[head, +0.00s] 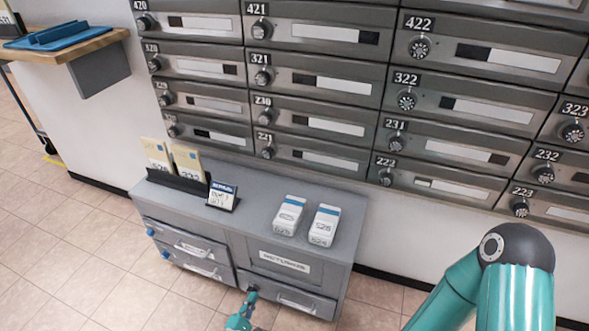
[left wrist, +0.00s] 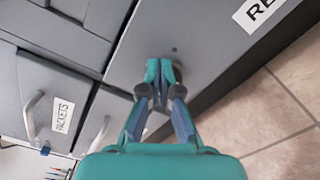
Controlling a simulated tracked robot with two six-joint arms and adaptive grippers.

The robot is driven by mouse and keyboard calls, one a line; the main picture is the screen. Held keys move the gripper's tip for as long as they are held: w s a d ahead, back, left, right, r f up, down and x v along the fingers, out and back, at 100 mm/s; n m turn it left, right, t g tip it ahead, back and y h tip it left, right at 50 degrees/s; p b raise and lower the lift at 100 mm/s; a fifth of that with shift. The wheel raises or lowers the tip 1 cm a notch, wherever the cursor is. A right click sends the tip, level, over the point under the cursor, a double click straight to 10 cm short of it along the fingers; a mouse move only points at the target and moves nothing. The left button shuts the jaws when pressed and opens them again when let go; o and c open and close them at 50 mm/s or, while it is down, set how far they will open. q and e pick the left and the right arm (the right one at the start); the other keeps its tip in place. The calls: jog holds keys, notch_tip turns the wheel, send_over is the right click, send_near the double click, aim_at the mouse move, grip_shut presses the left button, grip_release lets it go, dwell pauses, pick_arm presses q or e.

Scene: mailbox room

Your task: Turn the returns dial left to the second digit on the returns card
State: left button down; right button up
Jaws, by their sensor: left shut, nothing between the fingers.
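The returns unit is a grey cabinet (head: 330,262) with a white label (head: 278,262) on its front; part of that label shows in the left wrist view (left wrist: 262,10). A small card with a blue header (head: 221,198) stands on the cabinet top; its handwriting is too small to read. My left gripper (head: 251,294) is at the cabinet's lower front. In the left wrist view its fingers (left wrist: 160,68) are shut and empty, close to the grey panel; contact cannot be told. No dial shows clearly there; it may be hidden behind the fingers. My right gripper is not in view.
Two white boxes with blue bands (head: 289,215) and a black holder with tan cards (head: 180,180) stand on the cabinet. Drawers with handles (head: 195,246) are at left. Numbered mailboxes with dials (head: 420,47) fill the wall. The tiled floor (head: 60,270) at left is clear.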

pick_arm(q)
jog(key=shift+w+r, duration=0.2)
jog(key=shift+w, duration=0.3)
jog(key=shift+r, duration=0.1)
jog(key=shift+s+d+f, duration=0.15)
jog(key=shift+d+f, duration=0.05)
jog(key=shift+f, duration=0.05)
jog(key=shift+d+f+b, duration=0.15)
jog(key=shift+f+b, duration=0.05)
jog(key=shift+b, duration=0.1)
jog(key=shift+s+d+f, duration=0.15)
jog(key=shift+f, duration=0.05)
jog(key=shift+d+f+b, duration=0.15)
jog(key=shift+f+b, duration=0.3)
jog(key=shift+b, duration=0.25)
jog(key=shift+f, duration=0.25)
jog(key=shift+s, duration=0.1)
